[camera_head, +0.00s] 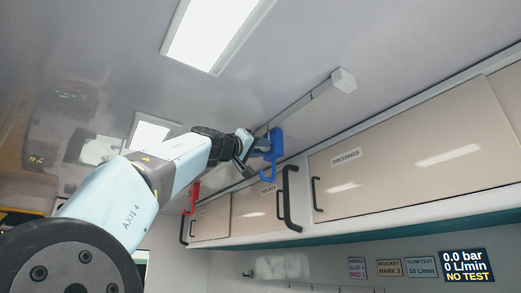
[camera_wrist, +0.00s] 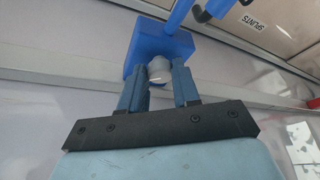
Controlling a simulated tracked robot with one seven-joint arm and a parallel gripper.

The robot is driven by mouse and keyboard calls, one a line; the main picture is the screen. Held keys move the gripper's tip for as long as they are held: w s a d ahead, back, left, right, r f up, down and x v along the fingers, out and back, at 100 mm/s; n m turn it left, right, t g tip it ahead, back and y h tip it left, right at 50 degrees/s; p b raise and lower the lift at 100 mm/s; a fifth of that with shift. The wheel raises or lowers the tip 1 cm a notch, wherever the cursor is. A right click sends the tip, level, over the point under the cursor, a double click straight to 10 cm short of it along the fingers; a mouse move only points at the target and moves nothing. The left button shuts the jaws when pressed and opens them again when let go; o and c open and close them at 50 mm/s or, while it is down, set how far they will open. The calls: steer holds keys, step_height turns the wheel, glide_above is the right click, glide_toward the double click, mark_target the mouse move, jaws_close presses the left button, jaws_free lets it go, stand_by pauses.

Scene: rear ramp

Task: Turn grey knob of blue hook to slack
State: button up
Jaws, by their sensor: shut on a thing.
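The blue hook (camera_head: 272,153) hangs from the ceiling rail (camera_head: 305,103) in the head view. In the wrist view its blue block (camera_wrist: 133,48) is at the top middle. The grey knob (camera_wrist: 159,70) sticks out of the block's near face, between my fingers. My gripper (camera_wrist: 160,88) is shut on the knob, with one blue-grey finger on each side of it. In the head view my gripper (camera_head: 247,147) meets the hook's left side, and the knob is hidden there. The knob's turn position cannot be read.
A red hook (camera_head: 192,197) hangs farther back on the left. Overhead cupboards with a dressings door (camera_head: 400,160) and black handles (camera_head: 288,198) stand close on the right. A wall display (camera_head: 467,266) reads 0.0 bar, 0 L/min, NO TEST. Small signs (camera_head: 357,267) are beside it.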

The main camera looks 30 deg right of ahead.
steer(key=shift+s+r+n+t+y, duration=0.1)
steer(key=shift+n+t+y, duration=0.4)
steer(key=shift+n, duration=1.45)
steer(key=shift+s+r+n+t+y, duration=0.15)
steer(key=shift+n+y, duration=0.7)
steer(key=shift+n, duration=1.05)
steer(key=shift+w+r+n+t+y, duration=0.1)
steer(key=shift+n+t+y, duration=0.4)
steer(key=shift+n, duration=1.45)
steer(key=shift+f+g+y, duration=0.1)
steer(key=shift+g+y, duration=0.15)
steer(key=o, duration=1.1)
steer(key=shift+c, duration=0.2)
steer(key=shift+s+a, duration=0.1)
steer(key=v, duration=1.3)
steer(key=shift+a, duration=0.25)
steer(key=shift+s, duration=0.15)
steer(key=shift+c, duration=0.2)
